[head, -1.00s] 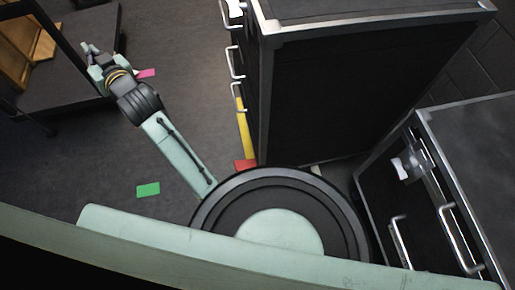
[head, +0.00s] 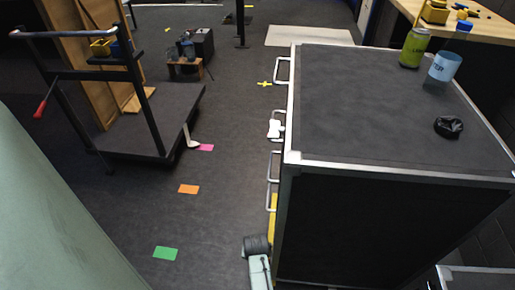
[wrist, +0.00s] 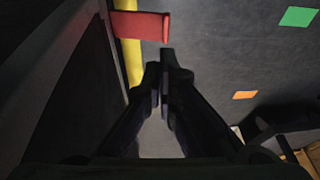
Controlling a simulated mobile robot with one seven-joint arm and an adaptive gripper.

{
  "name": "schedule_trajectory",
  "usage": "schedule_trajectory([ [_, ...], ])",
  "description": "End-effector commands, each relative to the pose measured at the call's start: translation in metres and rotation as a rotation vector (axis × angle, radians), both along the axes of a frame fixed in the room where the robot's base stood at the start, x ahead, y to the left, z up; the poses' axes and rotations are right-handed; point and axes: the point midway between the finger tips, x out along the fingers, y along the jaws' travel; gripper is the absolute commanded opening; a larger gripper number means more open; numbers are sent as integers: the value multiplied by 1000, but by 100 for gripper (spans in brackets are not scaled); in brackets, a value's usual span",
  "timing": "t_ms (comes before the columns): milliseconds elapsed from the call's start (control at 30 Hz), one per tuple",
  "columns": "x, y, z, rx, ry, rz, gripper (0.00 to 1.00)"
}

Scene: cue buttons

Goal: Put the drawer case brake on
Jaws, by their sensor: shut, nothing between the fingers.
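The drawer case (head: 390,115) is black with metal edges and stands at the right in the head view. Its dark side (wrist: 60,100) fills the left of the wrist view. A flat red tab (wrist: 140,25), apparently the brake pedal, sticks out low from the case at the top of the wrist view. My gripper (wrist: 165,65) is shut and empty, pointing toward the floor, with its fingertips just below the tab in the picture. I cannot tell whether they touch it. In the head view my arm shows at the bottom beside the case, and the gripper is hidden.
A yellow strip (wrist: 133,60) runs along the case's foot. Handles (head: 282,70) jut from its left side. A trolley (head: 150,130) stands at left. Floor with green (head: 165,253), orange (head: 188,188) and pink (head: 206,147) markers lies clear between.

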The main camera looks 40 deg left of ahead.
Motion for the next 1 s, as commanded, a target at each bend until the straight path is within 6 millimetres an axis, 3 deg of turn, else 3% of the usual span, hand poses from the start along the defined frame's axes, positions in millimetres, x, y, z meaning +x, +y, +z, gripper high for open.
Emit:
schedule_trajectory([
  [333, 2, 3, -8, 2, -1, 1, 0],
  [733, 17, 18, -74, 2, -1, 1, 0],
  [1000, 21, 22, -94, 2, -2, 1, 0],
])
